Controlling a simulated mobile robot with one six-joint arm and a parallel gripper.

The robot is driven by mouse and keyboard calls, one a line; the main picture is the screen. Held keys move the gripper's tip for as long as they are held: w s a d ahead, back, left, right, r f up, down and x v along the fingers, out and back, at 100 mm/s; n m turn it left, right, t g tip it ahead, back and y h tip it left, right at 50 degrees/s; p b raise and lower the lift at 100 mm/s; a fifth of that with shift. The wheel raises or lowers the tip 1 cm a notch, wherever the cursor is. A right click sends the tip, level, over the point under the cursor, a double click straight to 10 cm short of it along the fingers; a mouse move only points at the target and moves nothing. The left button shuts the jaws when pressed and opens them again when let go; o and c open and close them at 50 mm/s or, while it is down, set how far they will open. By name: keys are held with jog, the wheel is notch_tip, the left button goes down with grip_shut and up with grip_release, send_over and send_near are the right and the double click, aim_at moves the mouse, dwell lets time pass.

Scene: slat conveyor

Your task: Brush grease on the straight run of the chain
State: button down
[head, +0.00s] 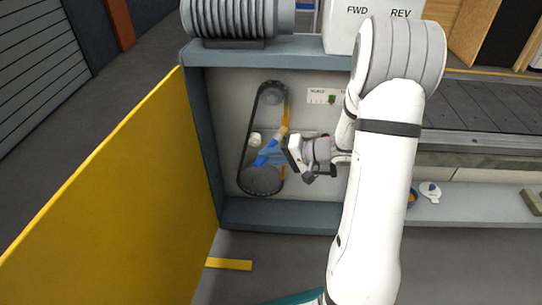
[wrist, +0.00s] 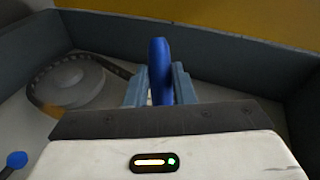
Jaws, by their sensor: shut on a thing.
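The chain (head: 244,150) is a dark loop around a small upper sprocket (head: 272,94) and a larger lower sprocket (head: 261,180), on a pale panel. Its long straight runs lie between them. In the wrist view the chain (wrist: 118,69) curves around a grey sprocket (wrist: 72,80), with a brownish stretch at its left. My gripper (head: 276,156) is in front of the loop, shut on a blue handle (wrist: 160,70), which looks like the brush's. The handle also shows tilted in the head view (head: 263,160). I cannot make out bristles or whether they touch the chain.
A blue-grey frame (head: 203,150) edges the panel recess, and a yellow guard (head: 130,190) stands at the left. A cream round part (head: 254,139) is inside the loop.

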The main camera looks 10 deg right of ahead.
notch_tip(320, 180, down, 25)
jog(key=shift+r, duration=0.2)
dwell(2.8)
jog(key=s+a, duration=0.2)
jog(key=s, duration=0.3)
jog(key=shift+s, duration=0.35)
dwell(0.4)
jog(key=shift+s+a, duration=0.2)
jog(key=shift+s, duration=0.5)
jog(key=shift+s+a, duration=0.2)
jog(key=shift+s, duration=0.5)
